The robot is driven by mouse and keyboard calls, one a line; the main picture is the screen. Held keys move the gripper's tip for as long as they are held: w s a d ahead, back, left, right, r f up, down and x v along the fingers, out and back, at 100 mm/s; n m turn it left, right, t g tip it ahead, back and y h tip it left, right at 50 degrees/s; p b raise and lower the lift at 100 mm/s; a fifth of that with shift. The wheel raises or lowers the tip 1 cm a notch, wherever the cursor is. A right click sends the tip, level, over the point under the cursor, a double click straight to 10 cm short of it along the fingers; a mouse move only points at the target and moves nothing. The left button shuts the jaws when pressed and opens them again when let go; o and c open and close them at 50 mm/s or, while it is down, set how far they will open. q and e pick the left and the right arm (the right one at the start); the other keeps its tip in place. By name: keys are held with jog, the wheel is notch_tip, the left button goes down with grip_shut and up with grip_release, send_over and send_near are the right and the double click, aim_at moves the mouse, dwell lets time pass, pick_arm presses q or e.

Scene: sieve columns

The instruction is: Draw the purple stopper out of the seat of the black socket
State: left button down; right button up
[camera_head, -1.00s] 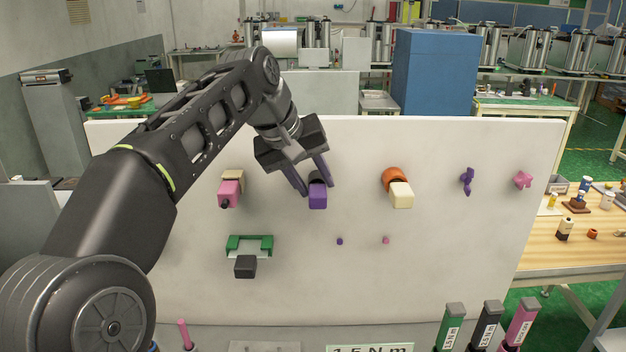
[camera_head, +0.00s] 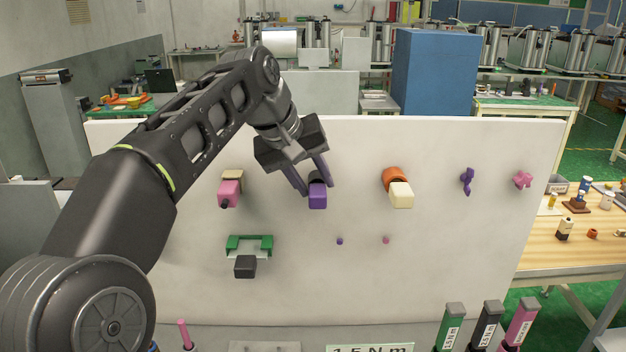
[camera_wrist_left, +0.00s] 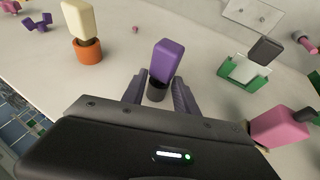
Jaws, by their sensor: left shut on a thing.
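The purple stopper (camera_head: 318,196) stands out from the upright white board, between the fingertips of my left gripper (camera_head: 316,187). In the left wrist view the stopper (camera_wrist_left: 166,60) is a purple block whose lower end meets the dark socket (camera_wrist_left: 157,90). My left gripper (camera_wrist_left: 158,92) has one finger on each side there, shut. In the head view the socket is mostly hidden behind the fingers and the stopper. I cannot tell how deep the stopper sits in the socket. My right gripper is not in view.
On the white board (camera_head: 430,270), a pink block (camera_head: 229,193) is to the left and a cream block (camera_head: 401,194) in an orange socket (camera_head: 394,174) to the right. A green bracket (camera_head: 235,242) with a dark block (camera_head: 245,267) is lower left. Small purple and pink pegs sit below.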

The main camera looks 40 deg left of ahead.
pick_arm(q)
jog(key=shift+s+d, duration=0.15)
jog(key=shift+s, duration=0.05)
dwell(0.4)
